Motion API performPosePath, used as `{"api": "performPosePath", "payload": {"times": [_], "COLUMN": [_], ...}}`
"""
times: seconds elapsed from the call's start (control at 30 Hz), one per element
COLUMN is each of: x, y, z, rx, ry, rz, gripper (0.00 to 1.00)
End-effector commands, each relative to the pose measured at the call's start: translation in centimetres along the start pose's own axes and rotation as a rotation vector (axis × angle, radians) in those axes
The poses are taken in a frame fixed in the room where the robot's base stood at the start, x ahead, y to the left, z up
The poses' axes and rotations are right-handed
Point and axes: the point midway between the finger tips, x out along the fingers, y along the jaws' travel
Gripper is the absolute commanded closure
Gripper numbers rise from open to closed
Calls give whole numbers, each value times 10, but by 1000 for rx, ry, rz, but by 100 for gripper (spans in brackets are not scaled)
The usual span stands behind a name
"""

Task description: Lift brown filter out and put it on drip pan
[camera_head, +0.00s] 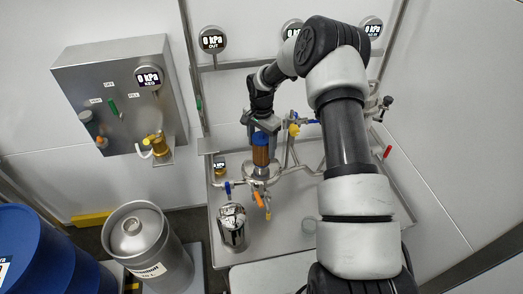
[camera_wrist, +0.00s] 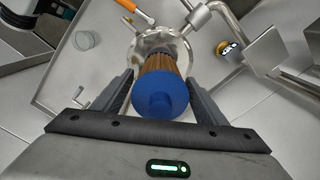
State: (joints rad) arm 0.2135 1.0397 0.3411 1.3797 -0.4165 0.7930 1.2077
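The brown filter (camera_head: 261,155) is a pleated cylinder with a blue cap and stands upright above the steel housing (camera_head: 262,178). In the wrist view its blue cap (camera_wrist: 160,97) faces me, with the brown pleats running down toward the round metal housing rim (camera_wrist: 135,45). My gripper (camera_wrist: 160,82) is above the filter with one finger on each side of it. The fingers look spread, with narrow gaps beside the filter. The drip pan (camera_head: 285,225) is the wide steel surface below the piping. The filter's lower end is partly hidden.
A shiny steel canister (camera_head: 232,228) stands on the pan at the left. Orange-handled (camera_head: 259,200) and blue-handled (camera_head: 228,188) valves and pipes surround the housing. A small round clear thing (camera_head: 309,225) lies on the pan. A keg (camera_head: 142,240) and blue drum (camera_head: 45,250) stand at left.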

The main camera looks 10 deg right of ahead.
Motion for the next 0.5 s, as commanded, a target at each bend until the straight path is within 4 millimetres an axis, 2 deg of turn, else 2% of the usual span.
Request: {"api": "performPosePath", "payload": {"times": [0.03, 0.2, 0.27, 0.5], "x": [0, 0, -1, -4], "y": [0, 0, 0, -1], "z": [0, 0, 0, -1], "rx": [0, 0, 0, 0], "ry": [0, 0, 1, 2], "rz": [0, 0, -1, -1], "gripper": [43, 72, 80, 80]}}
